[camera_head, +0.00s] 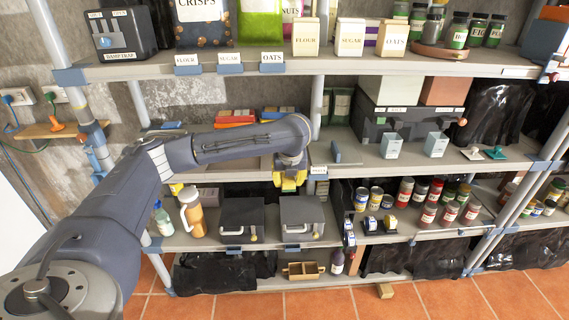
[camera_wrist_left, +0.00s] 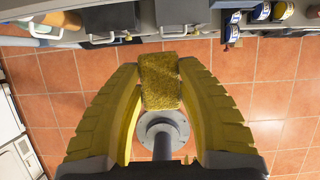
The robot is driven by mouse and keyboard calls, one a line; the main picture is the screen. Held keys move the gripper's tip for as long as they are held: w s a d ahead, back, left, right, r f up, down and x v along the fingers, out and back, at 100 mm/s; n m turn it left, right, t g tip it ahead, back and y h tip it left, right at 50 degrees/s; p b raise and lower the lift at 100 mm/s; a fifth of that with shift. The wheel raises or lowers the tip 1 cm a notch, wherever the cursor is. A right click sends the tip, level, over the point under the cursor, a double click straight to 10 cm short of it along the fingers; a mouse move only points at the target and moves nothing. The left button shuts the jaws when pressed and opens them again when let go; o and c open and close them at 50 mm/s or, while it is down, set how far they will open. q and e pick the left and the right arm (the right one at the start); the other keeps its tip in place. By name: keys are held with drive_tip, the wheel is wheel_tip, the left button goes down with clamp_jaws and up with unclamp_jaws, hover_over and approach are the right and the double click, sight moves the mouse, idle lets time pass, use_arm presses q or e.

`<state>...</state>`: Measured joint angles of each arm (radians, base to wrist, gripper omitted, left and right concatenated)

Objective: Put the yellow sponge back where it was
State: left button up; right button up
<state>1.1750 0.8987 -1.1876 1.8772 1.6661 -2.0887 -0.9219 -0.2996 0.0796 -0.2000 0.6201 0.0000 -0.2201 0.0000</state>
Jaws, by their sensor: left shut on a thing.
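The yellow sponge (camera_wrist_left: 160,82) is a rough block between the two yellow fingers of my left gripper (camera_wrist_left: 160,75) in the left wrist view. The gripper is shut on it. In the head view, my left arm reaches in from the left, and the left gripper (camera_head: 290,182) hangs below the wrist in front of the shelving, just above the two dark boxes on the lower shelf. There, the sponge is hard to tell from the yellow fingers. My right gripper is not in view.
The middle shelf (camera_head: 350,172) has a bare stretch right of my wrist. Tiled floor (camera_head: 330,300) is open in front.

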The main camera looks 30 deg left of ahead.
use_arm(q)
drive_tip(key=w+a, duration=0.3)
drive_tip(key=w, duration=0.2)
drive_tip(key=w+a, duration=0.7)
drive_tip(key=w, duration=0.2)
drive_tip(key=shift+w+a, duration=0.2)
drive_tip(key=shift+w, duration=0.1)
drive_tip(key=shift+f, duration=1.75)
drive_tip(key=shift+f, duration=0.15)
drive_tip(key=o, duration=1.1)
